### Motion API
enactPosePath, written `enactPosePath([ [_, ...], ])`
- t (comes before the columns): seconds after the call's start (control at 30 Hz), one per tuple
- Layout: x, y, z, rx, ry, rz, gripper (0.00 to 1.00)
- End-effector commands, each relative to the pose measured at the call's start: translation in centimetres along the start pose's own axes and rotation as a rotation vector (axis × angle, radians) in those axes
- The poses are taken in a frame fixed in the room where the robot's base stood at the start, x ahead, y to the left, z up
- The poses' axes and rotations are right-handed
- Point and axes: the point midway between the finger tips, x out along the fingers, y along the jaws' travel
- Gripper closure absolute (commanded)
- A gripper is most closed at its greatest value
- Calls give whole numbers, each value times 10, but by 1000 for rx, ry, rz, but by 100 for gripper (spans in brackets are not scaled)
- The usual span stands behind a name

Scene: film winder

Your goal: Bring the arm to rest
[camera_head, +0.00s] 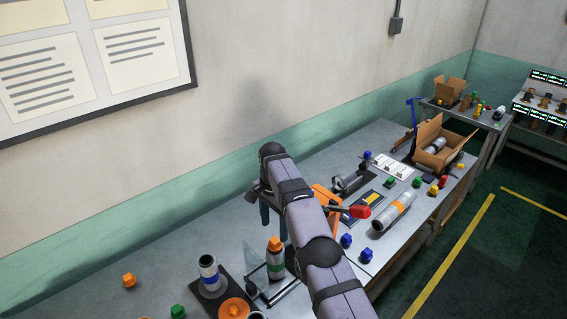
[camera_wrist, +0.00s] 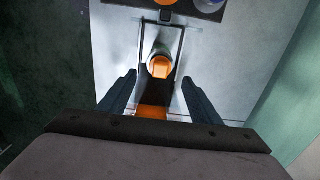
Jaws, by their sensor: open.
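My gripper (camera_wrist: 160,98) is open and empty in the wrist view, its two dark fingers wide apart. Between and beyond the fingers stands a bottle with an orange cap (camera_wrist: 159,66), inside a metal frame (camera_wrist: 180,45). In the head view my gripper (camera_head: 273,222) hangs above the workbench, fingers down. The orange-capped bottle (camera_head: 275,262) stands upright just below it, apart from the fingers. My arm reaches up from the lower right and hides part of the bench behind it.
The grey workbench (camera_head: 215,235) runs along the wall. A silver canister (camera_head: 208,273) stands left of the bottle. Blue knobs (camera_head: 346,241), a cylinder with an orange band (camera_head: 395,211) and a cardboard box (camera_head: 437,146) lie to the right. The bench's back left is clear.

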Motion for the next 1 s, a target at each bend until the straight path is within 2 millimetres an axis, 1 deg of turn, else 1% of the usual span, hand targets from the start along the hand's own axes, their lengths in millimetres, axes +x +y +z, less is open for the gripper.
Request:
enactPosePath([
  [0.17, -3, 4, -6, -21, 1, -1, 42],
  [0.27, -7, 11, -13, -49, 1, -1, 42],
  [0.37, -12, 22, -21, -92, 0, 0, 42],
  [0.47, -18, 38, -28, -144, 1, -1, 42],
  [0.6, -24, 66, -35, -221, 2, -2, 42],
  [0.77, -27, 106, -36, -308, 3, -3, 42],
  [0.97, -24, 164, -26, -417, 3, -2, 42],
  [1.0, -23, 176, -23, -438, 3, -2, 42],
])
